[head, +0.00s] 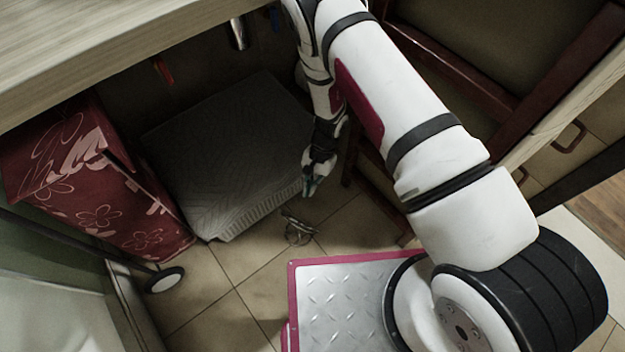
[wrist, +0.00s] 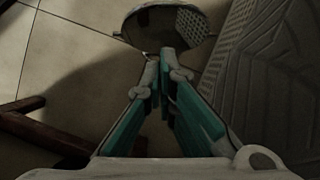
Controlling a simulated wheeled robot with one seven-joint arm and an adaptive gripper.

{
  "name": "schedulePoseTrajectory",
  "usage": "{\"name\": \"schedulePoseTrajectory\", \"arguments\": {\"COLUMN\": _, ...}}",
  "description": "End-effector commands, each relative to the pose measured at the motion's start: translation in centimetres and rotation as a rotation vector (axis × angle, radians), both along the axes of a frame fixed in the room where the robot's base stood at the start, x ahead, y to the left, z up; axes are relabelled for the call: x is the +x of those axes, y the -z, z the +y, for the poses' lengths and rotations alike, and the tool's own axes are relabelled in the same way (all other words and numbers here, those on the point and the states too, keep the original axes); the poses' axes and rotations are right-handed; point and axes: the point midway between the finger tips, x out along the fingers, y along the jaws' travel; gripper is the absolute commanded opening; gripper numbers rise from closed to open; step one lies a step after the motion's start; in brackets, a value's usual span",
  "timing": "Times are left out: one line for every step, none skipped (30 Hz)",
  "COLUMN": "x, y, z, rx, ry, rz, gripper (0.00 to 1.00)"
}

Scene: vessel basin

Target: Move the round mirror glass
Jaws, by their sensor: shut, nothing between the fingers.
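The round mirror glass (wrist: 160,22) shows at the top of the wrist view, a dark reflective disc with a patterned patch at its right, just beyond my fingertips. In the head view a small round shiny thing, which looks like the mirror glass (head: 298,232), lies on the tiled floor below my gripper (head: 309,188). In the wrist view the teal fingers of my gripper (wrist: 160,78) are together with nothing held. The tips overlap the mirror's near edge in the picture; I cannot tell whether they touch it.
A grey quilted block (head: 235,150) stands left of my gripper, under a wooden counter (head: 110,45). A red flowered trolley bag (head: 95,180) is further left. Dark red wooden furniture (head: 450,70) is at the right. Tiled floor (head: 225,290) is clear in front.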

Motion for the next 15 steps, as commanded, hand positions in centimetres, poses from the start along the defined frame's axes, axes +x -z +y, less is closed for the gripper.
{"name": "schedulePoseTrajectory", "arguments": {"x": -0.5, "y": 1.3, "z": 0.2, "rx": -0.001, "ry": -0.002, "rz": 0.003, "gripper": 0.00}}
{"name": "schedulePoseTrajectory", "arguments": {"x": -0.6, "y": 1.8, "z": 0.4, "rx": 0.000, "ry": -0.002, "rz": 0.002, "gripper": 0.00}}
{"name": "schedulePoseTrajectory", "arguments": {"x": -0.9, "y": 2.5, "z": 0.6, "rx": 0.000, "ry": -0.002, "rz": 0.002, "gripper": 0.00}}
{"name": "schedulePoseTrajectory", "arguments": {"x": -1.0, "y": 3.0, "z": 0.7, "rx": 0.000, "ry": -0.002, "rz": 0.002, "gripper": 0.00}}
{"name": "schedulePoseTrajectory", "arguments": {"x": -1.2, "y": 3.5, "z": 0.9, "rx": 0.000, "ry": -0.001, "rz": 0.003, "gripper": 0.00}}
{"name": "schedulePoseTrajectory", "arguments": {"x": -1.7, "y": 3.7, "z": 1.2, "rx": 0.001, "ry": -0.004, "rz": 0.002, "gripper": 0.00}}
{"name": "schedulePoseTrajectory", "arguments": {"x": -2.0, "y": 3.8, "z": 1.5, "rx": 0.000, "ry": -0.002, "rz": 0.001, "gripper": 0.00}}
{"name": "schedulePoseTrajectory", "arguments": {"x": -2.3, "y": 3.9, "z": 1.7, "rx": 0.000, "ry": -0.002, "rz": 0.001, "gripper": 0.00}}
{"name": "schedulePoseTrajectory", "arguments": {"x": -2.7, "y": 4.1, "z": 2.0, "rx": 0.000, "ry": -0.001, "rz": 0.000, "gripper": 0.00}}
{"name": "schedulePoseTrajectory", "arguments": {"x": -3.0, "y": 4.2, "z": 2.2, "rx": 0.000, "ry": -0.002, "rz": 0.000, "gripper": 0.00}}
{"name": "schedulePoseTrajectory", "arguments": {"x": -3.2, "y": 4.3, "z": 2.4, "rx": 0.000, "ry": -0.002, "rz": 0.000, "gripper": 0.00}}
{"name": "schedulePoseTrajectory", "arguments": {"x": -3.5, "y": 4.4, "z": 2.5, "rx": 0.000, "ry": -0.001, "rz": 0.000, "gripper": 0.00}}
{"name": "schedulePoseTrajectory", "arguments": {"x": -3.7, "y": 4.4, "z": 2.6, "rx": 0.000, "ry": -0.001, "rz": 0.000, "gripper": 0.00}}
{"name": "schedulePoseTrajectory", "arguments": {"x": -3.8, "y": 4.5, "z": 2.7, "rx": 0.000, "ry": -0.001, "rz": 0.000, "gripper": 0.00}}
{"name": "schedulePoseTrajectory", "arguments": {"x": -3.9, "y": 4.5, "z": 2.8, "rx": 0.000, "ry": -0.001, "rz": 0.000, "gripper": 0.00}}
